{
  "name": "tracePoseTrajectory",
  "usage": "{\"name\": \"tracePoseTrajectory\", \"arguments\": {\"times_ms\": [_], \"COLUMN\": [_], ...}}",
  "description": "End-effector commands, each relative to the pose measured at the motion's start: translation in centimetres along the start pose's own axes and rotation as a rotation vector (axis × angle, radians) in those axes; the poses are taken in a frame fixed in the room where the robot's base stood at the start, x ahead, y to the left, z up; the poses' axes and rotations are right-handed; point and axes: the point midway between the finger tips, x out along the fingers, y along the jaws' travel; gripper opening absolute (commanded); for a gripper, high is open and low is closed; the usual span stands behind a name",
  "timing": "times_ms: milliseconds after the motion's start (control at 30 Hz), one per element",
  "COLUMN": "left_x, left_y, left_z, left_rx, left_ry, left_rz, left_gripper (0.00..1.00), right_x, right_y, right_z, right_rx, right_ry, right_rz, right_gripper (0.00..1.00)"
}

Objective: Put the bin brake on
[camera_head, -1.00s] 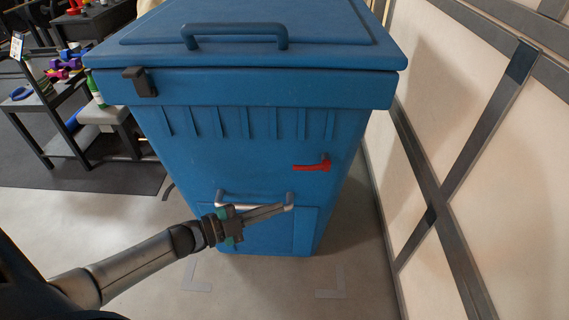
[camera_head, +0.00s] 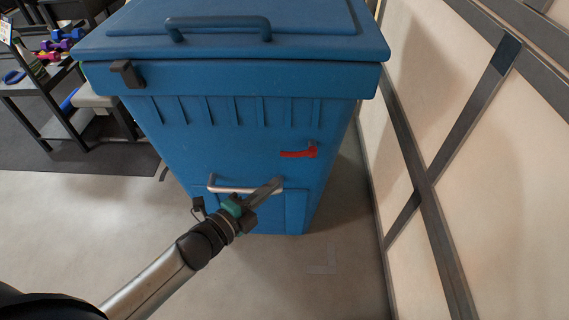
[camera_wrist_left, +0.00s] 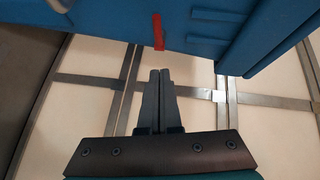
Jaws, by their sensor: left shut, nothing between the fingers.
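The blue bin (camera_head: 220,120) stands upright on the floor, with its lid (camera_head: 240,45) closed. A red brake lever (camera_head: 298,153) is on the right part of its front face and lies about level, its free end to the left. It also shows in the left wrist view (camera_wrist_left: 158,32), above and apart from the fingertips. My left gripper (camera_head: 277,184) is shut and empty in front of the bin's lower front, below the lever. In the left wrist view its two fingers (camera_wrist_left: 160,74) are together. My right gripper is not in view.
A silver handle (camera_head: 225,189) on the bin's lower front is close behind my left gripper. A beige wall with dark beams (camera_head: 428,185) stands close to the bin's right. A rack with dumbbells (camera_head: 55,50) is at the left. The floor (camera_head: 60,225) in front is clear.

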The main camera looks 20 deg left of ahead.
Motion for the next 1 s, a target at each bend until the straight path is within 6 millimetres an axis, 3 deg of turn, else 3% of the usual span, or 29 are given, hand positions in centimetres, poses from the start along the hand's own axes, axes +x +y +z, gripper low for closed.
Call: {"name": "tracePoseTrajectory", "arguments": {"times_ms": [400,700,1000], "left_x": [6.7,8.5,9.0], "left_y": [0.1,0.1,0.1], "left_z": [0.1,2.3,2.8], "left_rx": [0.001,0.000,-0.002], "left_ry": [0.000,0.001,0.002], "left_rz": [-0.001,0.000,0.001], "left_gripper": [0.00,0.00,0.00], "right_x": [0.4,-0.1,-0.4], "right_y": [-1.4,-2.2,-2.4], "right_z": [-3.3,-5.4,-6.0], "right_rx": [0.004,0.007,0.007], "right_ry": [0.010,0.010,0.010], "right_rz": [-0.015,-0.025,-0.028], "right_gripper": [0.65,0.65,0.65]}}
